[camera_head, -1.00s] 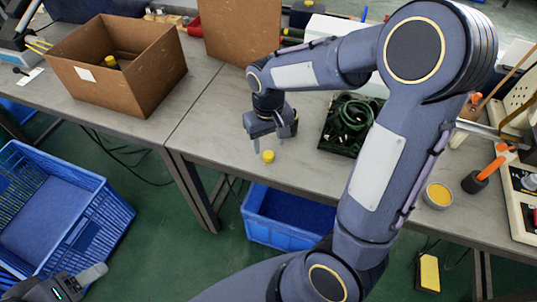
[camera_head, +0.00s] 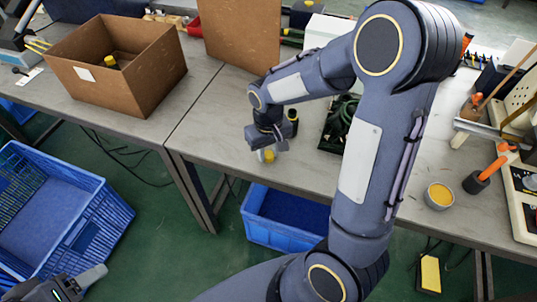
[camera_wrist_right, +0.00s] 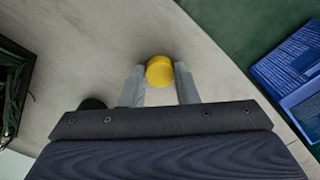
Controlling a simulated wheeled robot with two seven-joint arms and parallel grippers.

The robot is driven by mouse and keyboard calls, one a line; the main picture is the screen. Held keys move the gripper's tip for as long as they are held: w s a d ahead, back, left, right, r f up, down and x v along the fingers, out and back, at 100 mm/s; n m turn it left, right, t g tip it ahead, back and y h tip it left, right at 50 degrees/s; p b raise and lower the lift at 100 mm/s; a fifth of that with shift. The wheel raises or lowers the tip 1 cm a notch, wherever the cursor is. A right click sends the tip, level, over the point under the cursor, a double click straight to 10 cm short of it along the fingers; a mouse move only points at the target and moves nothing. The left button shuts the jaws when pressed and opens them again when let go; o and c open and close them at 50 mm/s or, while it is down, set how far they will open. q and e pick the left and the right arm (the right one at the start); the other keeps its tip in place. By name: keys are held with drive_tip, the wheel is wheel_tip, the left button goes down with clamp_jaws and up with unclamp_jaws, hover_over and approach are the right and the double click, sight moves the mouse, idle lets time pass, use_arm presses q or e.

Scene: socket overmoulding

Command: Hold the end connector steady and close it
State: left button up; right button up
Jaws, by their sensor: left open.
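A small yellow round piece (camera_head: 269,156), perhaps the end connector, stands on the table near its front edge. My right gripper (camera_head: 262,153) is lowered over it from above. In the right wrist view the yellow piece (camera_wrist_right: 160,70) sits between the tips of my right gripper's two fingers (camera_wrist_right: 159,75), which are apart; a thin gap seems to show beside it. My left gripper (camera_head: 85,283) is open and empty at the bottom left corner, away from the table. No cable shows joined to the yellow piece.
A dark cylinder (camera_head: 293,116) stands just behind my right gripper. A black tray (camera_head: 328,137) with green cable is to the right, partly hidden by my arm. A cardboard box (camera_head: 120,100) is on the left table. Blue crates (camera_head: 290,238) stand on the floor.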

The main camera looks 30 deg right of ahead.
sight(268, 154)
drive_tip(key=c, duration=0.3)
drive_tip(key=shift+r, duration=0.15)
drive_tip(key=shift+c, duration=0.2)
drive_tip(key=shift+r, duration=0.25)
wheel_tip(268, 154, up, 2)
drive_tip(key=shift+r+p, duration=0.15)
drive_tip(key=shift+p, duration=0.15)
drive_tip(key=s+a+r, duration=0.1)
drive_tip(key=a+r, duration=0.9)
drive_tip(key=a, duration=0.4)
drive_tip(key=shift+s+p, duration=0.35)
